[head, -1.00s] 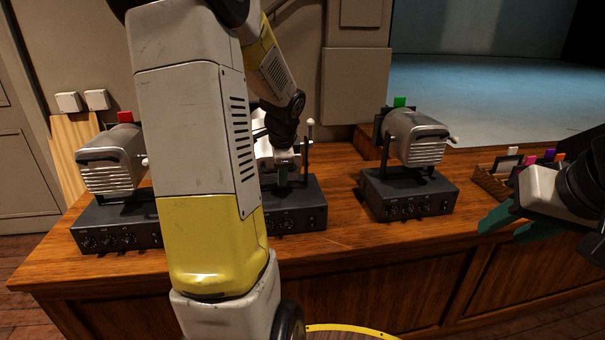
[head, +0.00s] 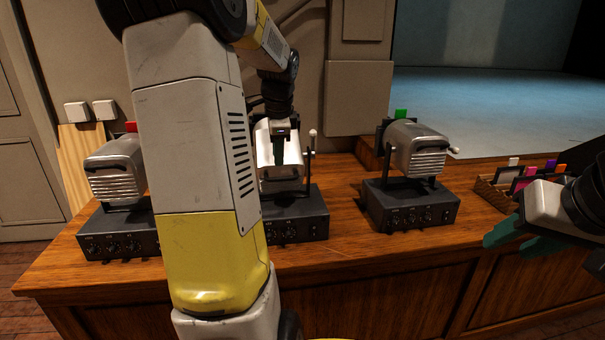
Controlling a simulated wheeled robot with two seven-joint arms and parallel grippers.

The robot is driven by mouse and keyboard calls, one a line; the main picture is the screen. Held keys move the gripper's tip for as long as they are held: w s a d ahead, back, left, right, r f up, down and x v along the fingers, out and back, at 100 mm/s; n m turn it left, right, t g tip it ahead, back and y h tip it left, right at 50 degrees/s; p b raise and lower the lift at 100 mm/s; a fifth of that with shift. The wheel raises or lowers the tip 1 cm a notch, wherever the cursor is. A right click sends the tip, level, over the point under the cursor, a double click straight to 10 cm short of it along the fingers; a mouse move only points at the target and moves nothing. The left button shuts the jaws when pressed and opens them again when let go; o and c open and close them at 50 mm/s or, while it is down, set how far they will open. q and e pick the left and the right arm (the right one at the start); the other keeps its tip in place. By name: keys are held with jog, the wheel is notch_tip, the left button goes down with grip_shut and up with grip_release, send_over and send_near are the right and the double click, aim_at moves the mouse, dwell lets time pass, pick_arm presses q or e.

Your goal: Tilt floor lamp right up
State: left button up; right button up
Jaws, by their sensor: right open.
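Three silver, ribbed lamp heads on dark control boxes stand on the wooden desk: a left lamp (head: 116,170), a middle lamp (head: 265,146) and a right lamp (head: 414,150). Nothing readable shows which is the floor lamp right. The middle head shows a pale, smooth surface and is partly hidden by my left arm and gripper. My left gripper (head: 280,155) points down in front of this head; its fingers overlap in view, and contact is unclear.
A wooden tray (head: 490,194) with coloured cards stands at the right. A green tab (head: 401,114) shows behind the right lamp and a red tab (head: 131,127) behind the left one. The desk top (head: 345,225) is clear between the middle and right lamps.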

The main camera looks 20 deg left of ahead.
pick_arm(q)
jog(key=x, duration=0.7)
jog(key=shift+f, duration=0.2)
jog(key=shift+w, duration=0.1)
grip_shut()
dwell(1.1)
